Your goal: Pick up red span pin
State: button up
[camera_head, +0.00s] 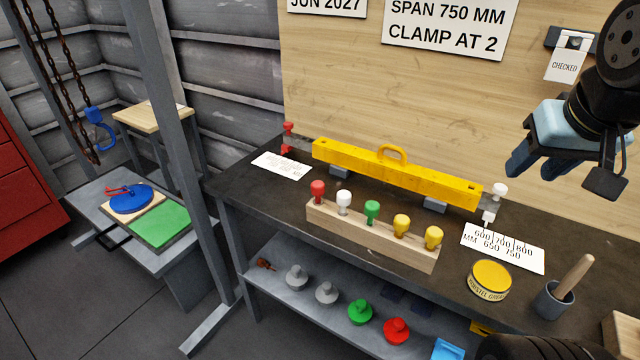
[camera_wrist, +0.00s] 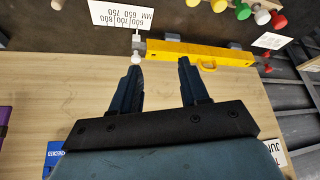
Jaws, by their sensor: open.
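A red-knobbed pin (camera_head: 318,190) stands upright at the left end of a wooden rack (camera_head: 370,239), with white, green and two yellow-knobbed pins beside it. It also shows in the wrist view (camera_wrist: 279,20), near the upper right corner. Another red-topped piece (camera_head: 288,138) stands at the left end of the yellow beam (camera_head: 395,174); I cannot tell which red piece is the span pin. My gripper (camera_head: 563,168) is high at the right, well apart from both. In the wrist view my gripper (camera_wrist: 160,72) has its fingers apart with nothing between them.
A white-topped piece (camera_head: 499,190) stands at the beam's right end. A scale card (camera_head: 503,247), yellow tin (camera_head: 490,279) and grey pot with a stick (camera_head: 556,299) are on the bench's right. Red, green and grey knobbed parts sit on the lower shelf. A wooden wall backs the bench.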

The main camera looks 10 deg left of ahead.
jog(key=shift+o, duration=0.8)
jog(key=shift+w+a, duration=0.1)
jog(key=shift+w, duration=0.1)
jog(key=shift+o, duration=0.8)
jog(key=shift+n+y, duration=0.3)
jog(key=shift+n, duration=0.2)
jog(key=w, duration=0.1)
jog(key=w+a, duration=0.1)
jog(key=w, duration=0.1)
jog(key=w+a, duration=0.1)
jog(key=shift+w, duration=0.15)
jog(key=n+g+y, duration=0.2)
jog(key=n, duration=0.3)
send_near(319, 183)
jog(key=x, duration=0.5)
jog(key=shift+w+a+f, duration=0.15)
jog(key=shift+a+f, duration=0.05)
jog(key=shift+a, duration=0.05)
jog(key=shift+x, duration=2.6)
